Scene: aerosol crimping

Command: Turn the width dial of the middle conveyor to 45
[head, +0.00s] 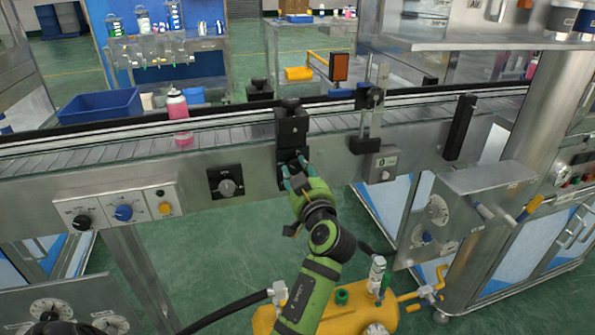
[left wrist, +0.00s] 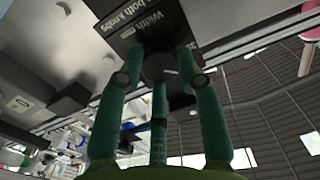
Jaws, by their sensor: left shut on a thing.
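The middle conveyor (head: 110,155) runs across the head view with a steel front face. My left gripper (head: 297,170) has green fingers and reaches up to a black fitting on that face. In the left wrist view its fingers (left wrist: 160,75) are shut around a dark round width dial (left wrist: 158,66). The black label plate (left wrist: 145,25) behind the dial reads "Width mm" and "both knobs". The fingers hide much of the dial and its scale, so I cannot read its setting. My right gripper is not in view.
A grey counter box (head: 383,164) is to the right. A pink can (head: 177,104) stands on the belt. A yellow compressor tank (head: 335,315) is below the arm.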

